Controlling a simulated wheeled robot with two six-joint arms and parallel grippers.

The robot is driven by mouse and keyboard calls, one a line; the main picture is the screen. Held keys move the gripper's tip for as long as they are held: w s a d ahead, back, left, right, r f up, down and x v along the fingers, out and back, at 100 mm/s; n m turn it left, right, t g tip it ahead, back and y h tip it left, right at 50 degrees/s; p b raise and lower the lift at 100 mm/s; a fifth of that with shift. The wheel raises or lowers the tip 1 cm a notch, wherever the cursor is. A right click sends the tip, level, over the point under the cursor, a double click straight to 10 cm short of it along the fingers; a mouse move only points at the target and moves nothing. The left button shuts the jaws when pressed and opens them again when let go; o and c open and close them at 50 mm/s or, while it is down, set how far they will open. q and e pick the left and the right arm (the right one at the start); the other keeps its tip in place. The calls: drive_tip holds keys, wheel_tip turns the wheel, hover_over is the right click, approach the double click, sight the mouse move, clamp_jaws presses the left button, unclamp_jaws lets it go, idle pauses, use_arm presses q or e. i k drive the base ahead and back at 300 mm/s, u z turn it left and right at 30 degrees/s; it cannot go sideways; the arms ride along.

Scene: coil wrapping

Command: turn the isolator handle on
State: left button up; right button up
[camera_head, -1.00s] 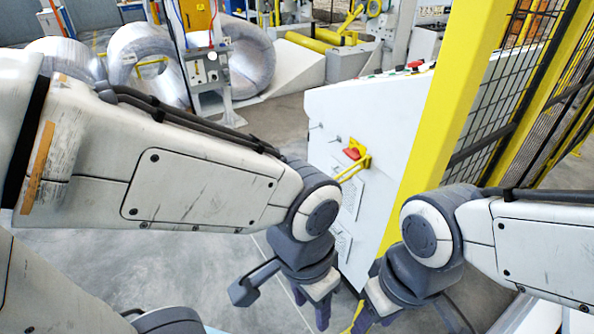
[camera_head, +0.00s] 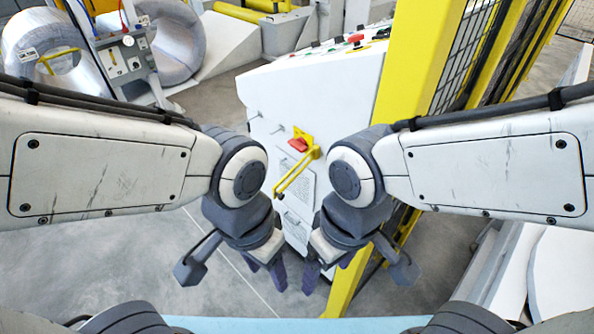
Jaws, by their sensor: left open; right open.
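The isolator handle (camera_head: 298,145) is a small red grip on a yellow plate, on the side of the white cabinet (camera_head: 318,93) ahead of me. A yellow bar (camera_head: 290,177) slants down to the left from beside it. My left gripper (camera_head: 268,277) hangs open and empty, below and to the left of the handle and nearer to me. My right gripper (camera_head: 326,275) hangs open and empty, below and slightly right of the handle. Neither gripper touches the handle. Part of the cabinet's lower side is hidden behind my grippers.
A yellow post (camera_head: 418,75) and black mesh fence (camera_head: 487,50) stand right of the cabinet. Buttons line the cabinet's sloped top. Wrapped coils (camera_head: 172,42) and a stand with a gauge (camera_head: 122,65) are at the back left. Grey floor (camera_head: 110,270) is open at left.

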sight(299, 144)
drive_tip(key=k, duration=0.6)
drive_tip(key=u, duration=0.7)
drive_tip(key=i, duration=1.25)
drive_tip(key=u, duration=0.05)
